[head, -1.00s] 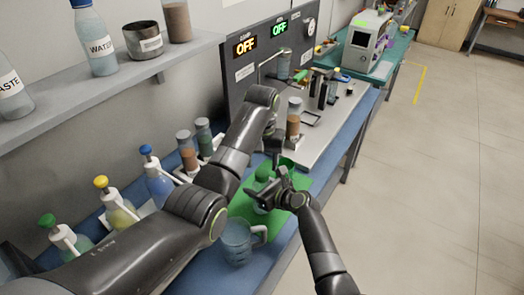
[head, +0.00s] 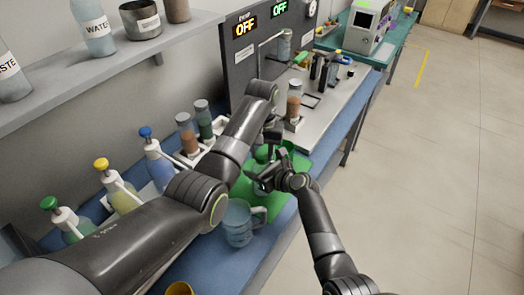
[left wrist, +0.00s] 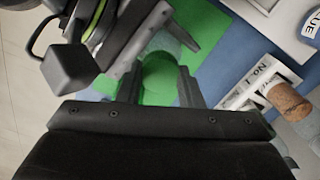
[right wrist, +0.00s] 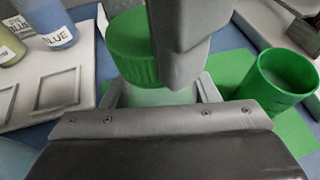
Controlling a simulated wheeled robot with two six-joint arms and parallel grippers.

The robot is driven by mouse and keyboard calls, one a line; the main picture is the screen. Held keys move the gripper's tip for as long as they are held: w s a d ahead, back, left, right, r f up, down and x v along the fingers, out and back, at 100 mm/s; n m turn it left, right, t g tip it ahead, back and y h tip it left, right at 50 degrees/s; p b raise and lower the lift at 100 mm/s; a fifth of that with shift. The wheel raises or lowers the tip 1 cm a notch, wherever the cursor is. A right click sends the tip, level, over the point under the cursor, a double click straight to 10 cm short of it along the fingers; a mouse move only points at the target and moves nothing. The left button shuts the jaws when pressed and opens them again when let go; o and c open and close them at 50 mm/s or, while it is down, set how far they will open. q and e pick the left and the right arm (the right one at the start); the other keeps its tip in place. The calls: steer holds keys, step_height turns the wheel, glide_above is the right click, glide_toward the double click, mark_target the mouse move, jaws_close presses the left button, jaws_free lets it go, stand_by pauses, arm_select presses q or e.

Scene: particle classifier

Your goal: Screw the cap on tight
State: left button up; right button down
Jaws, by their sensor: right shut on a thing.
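A green ribbed cap (right wrist: 133,48) sits on the mouth of a clear bottle (right wrist: 158,97) in the right wrist view. I cannot see whether its thread is fully seated. My right gripper (right wrist: 160,88) is shut on the bottle below the cap. My left gripper (left wrist: 160,80) comes down from above with its fingers apart on either side of the cap (left wrist: 160,72). A finger of it partly hides the cap in the right wrist view. In the head view my left gripper (head: 270,142) and right gripper (head: 262,178) meet over the green mat (head: 285,178).
A clear beaker (head: 238,222) stands just in front of the mat. An open green container (right wrist: 285,78) is close on the right in the right wrist view. Dispenser bottles (head: 122,195) line the left, and capped vials (head: 187,135) stand behind.

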arm_select(q)
steer(key=shift+c, duration=0.4)
steer(key=o, duration=1.1)
steer(key=shift+r, duration=0.1)
steer(key=shift+r, duration=2.15)
step_height(320, 180, up, 4)
steer(key=shift+f, duration=0.2)
